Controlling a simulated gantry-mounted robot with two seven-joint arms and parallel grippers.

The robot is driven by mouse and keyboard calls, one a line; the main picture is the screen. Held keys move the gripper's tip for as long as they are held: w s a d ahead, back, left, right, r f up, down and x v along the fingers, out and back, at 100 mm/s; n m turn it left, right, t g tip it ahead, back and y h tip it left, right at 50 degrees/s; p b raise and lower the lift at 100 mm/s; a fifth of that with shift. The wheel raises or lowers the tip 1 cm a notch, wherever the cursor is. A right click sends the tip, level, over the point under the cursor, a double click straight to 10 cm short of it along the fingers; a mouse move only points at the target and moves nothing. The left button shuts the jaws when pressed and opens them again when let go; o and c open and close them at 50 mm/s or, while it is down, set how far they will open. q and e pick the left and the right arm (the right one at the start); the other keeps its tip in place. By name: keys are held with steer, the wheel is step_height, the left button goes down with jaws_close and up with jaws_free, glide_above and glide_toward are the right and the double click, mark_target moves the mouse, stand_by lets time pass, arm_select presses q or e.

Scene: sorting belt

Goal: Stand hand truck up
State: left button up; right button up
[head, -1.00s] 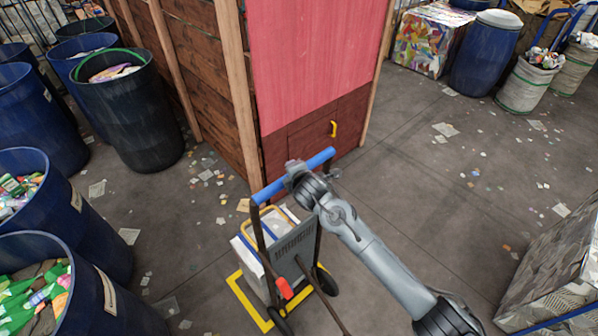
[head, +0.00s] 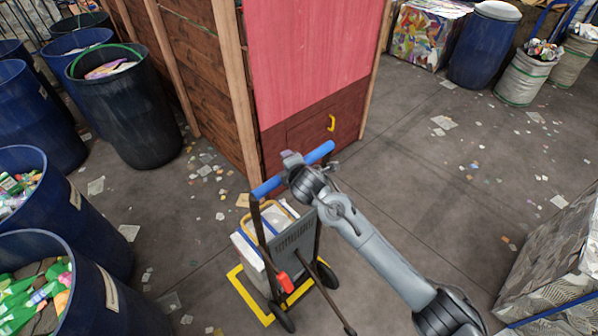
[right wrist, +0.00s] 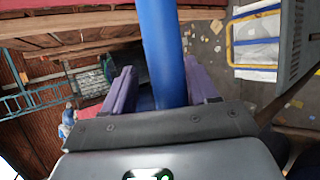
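The hand truck (head: 266,247) has dark rails, a blue top bar (head: 267,187), two black wheels and a red part low on its frame. It looks near upright, but any small tilt is hard to judge. Its load of white and grey boxes (head: 247,249) sits at its far side, by a yellow floor outline (head: 243,293). My right gripper (head: 297,168) is at the middle of the bar. My left gripper is out of view.
A wooden booth with a red panel (head: 305,50) stands just behind the truck. Blue bins (head: 60,215) line the left side. A wrapped bale (head: 555,265) is at the lower right. The littered floor between is open.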

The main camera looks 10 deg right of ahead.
steer(key=v, duration=1)
steer(key=shift+d+f, duration=0.35)
steer(key=shift+d, duration=0.05)
steer(key=shift+s, duration=0.1)
